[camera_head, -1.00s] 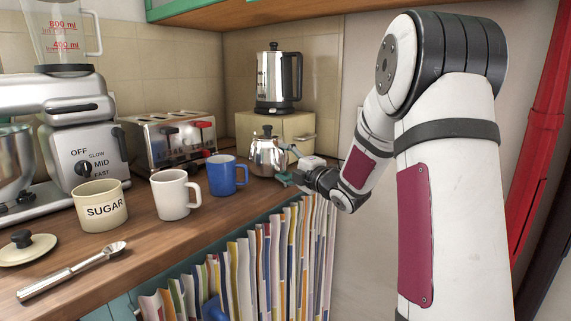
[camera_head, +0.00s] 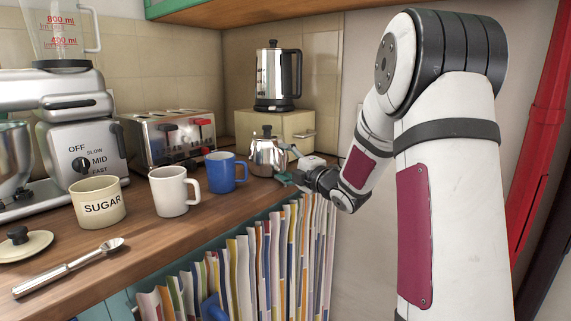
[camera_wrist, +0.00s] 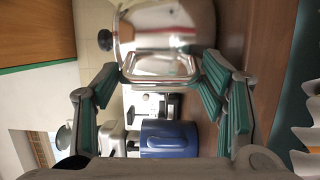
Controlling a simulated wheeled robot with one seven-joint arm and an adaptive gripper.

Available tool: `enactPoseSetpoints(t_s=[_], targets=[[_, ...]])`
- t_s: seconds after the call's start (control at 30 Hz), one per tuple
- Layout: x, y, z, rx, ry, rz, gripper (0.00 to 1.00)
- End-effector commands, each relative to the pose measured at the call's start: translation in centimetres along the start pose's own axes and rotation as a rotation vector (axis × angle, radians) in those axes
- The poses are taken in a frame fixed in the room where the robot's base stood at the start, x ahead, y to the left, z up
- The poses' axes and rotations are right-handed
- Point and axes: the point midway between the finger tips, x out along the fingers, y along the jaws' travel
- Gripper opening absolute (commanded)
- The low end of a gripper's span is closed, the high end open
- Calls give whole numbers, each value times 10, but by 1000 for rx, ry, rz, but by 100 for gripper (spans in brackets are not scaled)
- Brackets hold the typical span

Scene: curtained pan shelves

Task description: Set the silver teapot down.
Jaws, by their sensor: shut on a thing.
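The silver teapot (camera_head: 264,155) is upright at the back right of the wooden counter, close to its front edge. Its base is at the counter surface; I cannot tell whether it touches. My gripper (camera_head: 291,170) is at the teapot's right side, on its handle side. In the wrist view, the teapot's shiny body (camera_wrist: 175,22) fills the top middle. Its handle (camera_wrist: 160,72) lies between the green-padded fingers of my gripper (camera_wrist: 160,80), which are shut on it. The exact finger contact is partly hidden in the head view.
A blue mug (camera_head: 222,172), a white mug (camera_head: 172,191) and a sugar pot (camera_head: 98,203) stand left of the teapot. A toaster (camera_head: 172,140) is behind them. A beige box (camera_head: 290,128) with a kettle (camera_head: 276,78) stands behind the teapot. Files (camera_head: 270,255) fill the shelf below.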

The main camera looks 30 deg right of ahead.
Motion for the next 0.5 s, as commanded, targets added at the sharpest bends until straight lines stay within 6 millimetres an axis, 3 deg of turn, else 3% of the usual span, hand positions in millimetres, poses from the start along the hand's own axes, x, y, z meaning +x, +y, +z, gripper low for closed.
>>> enactPoseSetpoints(t_s=[0.33, 0.37, 0.43, 0.5], targets=[[0, 0, 0, -3, 1, 9, 4], [0, 1, 0, -3, 1, 9, 69], [0, 0, 0, -2, 1, 8, 85], [0, 0, 0, -2, 1, 6, 88]])
